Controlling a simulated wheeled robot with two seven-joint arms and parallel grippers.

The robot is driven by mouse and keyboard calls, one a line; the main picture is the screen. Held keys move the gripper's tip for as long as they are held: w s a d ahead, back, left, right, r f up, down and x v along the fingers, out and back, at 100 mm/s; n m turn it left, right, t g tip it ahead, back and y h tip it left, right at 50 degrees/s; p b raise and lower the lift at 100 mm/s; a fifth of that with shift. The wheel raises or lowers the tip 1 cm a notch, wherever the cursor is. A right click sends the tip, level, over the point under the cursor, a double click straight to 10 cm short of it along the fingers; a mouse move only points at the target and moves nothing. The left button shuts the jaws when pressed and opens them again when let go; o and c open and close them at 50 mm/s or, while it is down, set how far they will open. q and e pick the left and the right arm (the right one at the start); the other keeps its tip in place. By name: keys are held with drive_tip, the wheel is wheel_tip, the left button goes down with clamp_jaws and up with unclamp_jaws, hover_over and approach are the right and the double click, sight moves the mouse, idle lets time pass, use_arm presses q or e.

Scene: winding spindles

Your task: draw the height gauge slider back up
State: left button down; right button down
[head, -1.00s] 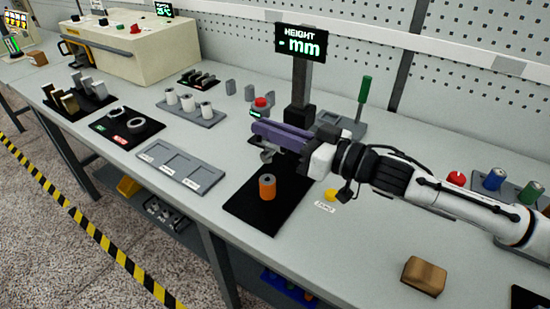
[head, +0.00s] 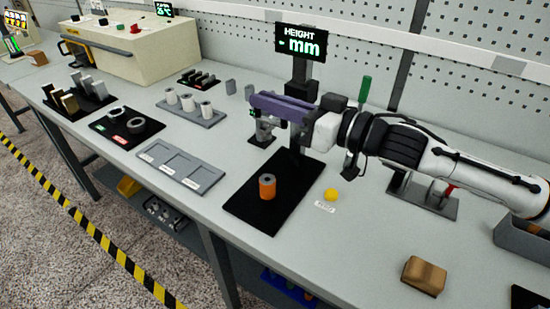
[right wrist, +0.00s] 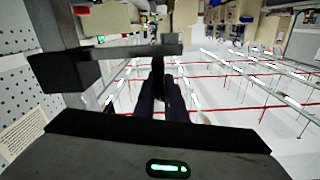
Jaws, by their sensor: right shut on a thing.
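The height gauge has a black base plate (head: 245,205) on the bench, an upright dark column (head: 301,75) and a display (head: 300,43) reading "HEIGHT - mm". My right gripper (head: 258,103), with long purple fingers, is shut at the slider, in front of the column and well above the plate. The fingers hide most of the slider in the head view. In the right wrist view a dark bar (right wrist: 110,57), which looks like part of the slider, crosses at the fingers. An orange spindle (head: 267,187) stands upright on the plate, below and apart from the gripper. My left gripper is out of view.
A yellow button (head: 331,194) sits right of the base plate. A grey tray (head: 180,164) and a black mat with rings (head: 127,128) lie left. A brown block (head: 424,276) lies at the front right. The bench between plate and block is clear.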

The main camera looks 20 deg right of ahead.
drive_tip(key=shift+r, duration=1.8)
drive_tip(key=c, duration=1.8)
unclamp_jaws()
drive_tip(key=shift+f, duration=0.1)
drive_tip(key=shift+s+d+f, duration=0.15)
drive_tip(key=shift+d, duration=0.05)
drive_tip(key=b+v, duration=0.5)
drive_tip(key=v, duration=0.1)
drive_tip(key=shift+s+d, duration=0.1)
drive_tip(key=shift+s, duration=0.15)
